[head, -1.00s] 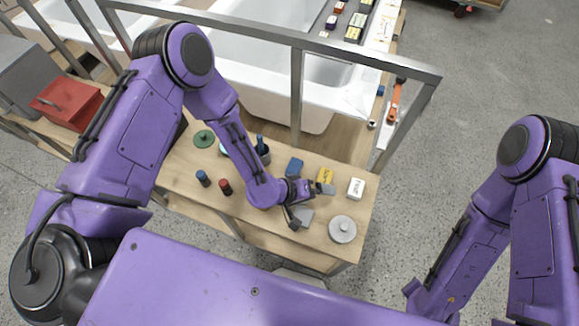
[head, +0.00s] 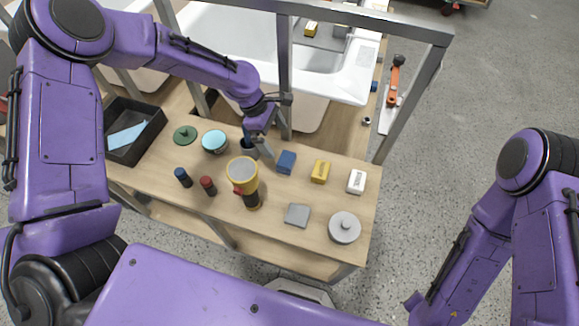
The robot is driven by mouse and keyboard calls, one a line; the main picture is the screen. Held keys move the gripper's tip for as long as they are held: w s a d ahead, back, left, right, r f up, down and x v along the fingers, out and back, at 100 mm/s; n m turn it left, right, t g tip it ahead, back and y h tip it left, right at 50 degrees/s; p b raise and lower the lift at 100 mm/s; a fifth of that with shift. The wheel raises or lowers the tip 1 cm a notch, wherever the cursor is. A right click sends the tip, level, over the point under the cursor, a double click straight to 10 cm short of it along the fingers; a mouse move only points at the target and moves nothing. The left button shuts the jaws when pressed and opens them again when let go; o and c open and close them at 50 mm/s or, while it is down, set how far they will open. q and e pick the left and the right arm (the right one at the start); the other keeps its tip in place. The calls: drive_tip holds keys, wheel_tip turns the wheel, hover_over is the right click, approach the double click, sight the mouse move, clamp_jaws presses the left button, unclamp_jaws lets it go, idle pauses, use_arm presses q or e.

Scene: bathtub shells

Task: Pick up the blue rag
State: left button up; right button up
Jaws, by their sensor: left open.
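A small dark blue, folded-looking piece (head: 286,162) lies on the wooden bench, in the back row left of a yellow block. A flat light blue piece (head: 125,137) lies in a black tray at the bench's left end. I cannot tell for sure which is the blue rag. My left gripper (head: 262,148) is open and empty, just left of the dark blue piece and apart from it, pointing down beside a dark cup (head: 249,155) that it partly covers. My right gripper is out of view; only its arm shows at the right.
A metal frame post (head: 285,75) stands behind my left gripper.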

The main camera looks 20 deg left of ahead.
sight(286, 159)
use_arm(q)
drive_tip(key=x, duration=0.3)
drive_tip(key=p+x, duration=0.1)
drive_tip(key=x, duration=0.5)
drive_tip(key=shift+s+f, duration=0.2)
drive_tip(key=shift+s, duration=0.15)
drive_tip(key=shift+w+d+f, duration=0.1)
drive_tip(key=shift+f, duration=0.2)
drive_tip(key=c, duration=1)
drive_tip(key=shift+r, duration=0.15)
wheel_tip(286, 159, up, 10)
drive_tip(key=shift+f, duration=0.1)
drive_tip(key=shift+o, duration=0.5)
